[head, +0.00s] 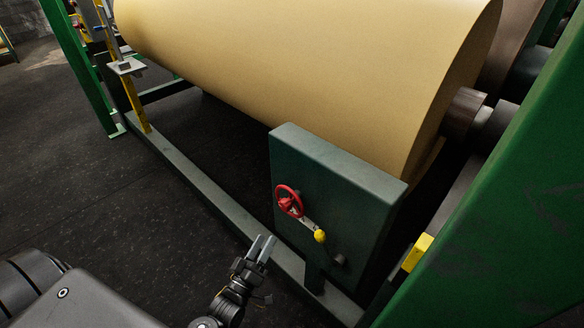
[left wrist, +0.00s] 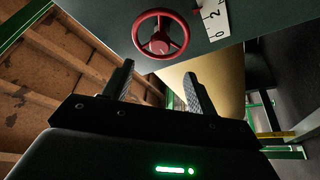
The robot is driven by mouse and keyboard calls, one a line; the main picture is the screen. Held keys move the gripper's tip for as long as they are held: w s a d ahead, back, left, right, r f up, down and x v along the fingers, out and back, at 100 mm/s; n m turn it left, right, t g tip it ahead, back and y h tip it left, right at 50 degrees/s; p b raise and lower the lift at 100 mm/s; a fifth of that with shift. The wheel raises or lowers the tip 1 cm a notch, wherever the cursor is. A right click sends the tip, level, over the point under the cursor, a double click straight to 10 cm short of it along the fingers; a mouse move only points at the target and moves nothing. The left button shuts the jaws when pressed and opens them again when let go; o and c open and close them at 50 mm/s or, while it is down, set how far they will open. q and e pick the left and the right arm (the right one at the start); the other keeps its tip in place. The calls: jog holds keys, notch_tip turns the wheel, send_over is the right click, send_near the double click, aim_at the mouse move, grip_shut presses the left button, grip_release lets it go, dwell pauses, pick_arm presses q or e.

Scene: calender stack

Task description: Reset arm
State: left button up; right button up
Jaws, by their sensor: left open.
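My left gripper (head: 262,249) is at the lower middle of the head view, in front of and below the green control box (head: 330,175). Its two fingers point up towards the box and hold nothing. In the left wrist view the fingers of the gripper (left wrist: 158,88) stand apart with a clear gap. A red handwheel (head: 288,201) is on the box face, beyond the fingertips and apart from them; it also shows in the left wrist view (left wrist: 161,34). My right gripper is not in view.
A lever with a yellow knob (head: 320,236) sits right of the handwheel. A large tan roll (head: 310,70) lies behind the box. A grey floor beam (head: 200,180) runs below it. A green post (head: 510,210) stands at right. The dark floor (head: 80,190) at left is clear.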

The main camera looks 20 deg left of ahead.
pick_arm(q)
jog(key=s+d+f+m+g, duration=0.1)
jog(key=s+f+m+g, duration=0.3)
jog(key=f, duration=0.9)
jog(key=s+d+f+m+g, duration=0.2)
jog(key=s+f+g, duration=0.35)
jog(key=f, duration=0.85)
jog(key=s+a+f+m+g, duration=0.2)
jog(key=s+f+g, duration=0.3)
jog(key=s, duration=0.8)
jog(key=s+a+f+m+g+y, duration=0.1)
jog(key=s+f+g, duration=0.4)
jog(key=s+f, duration=0.7)
jog(key=shift+s+a+f+m+g, duration=0.35)
jog(key=shift+s+a+m, duration=0.35)
jog(key=shift+s+m, duration=0.3)
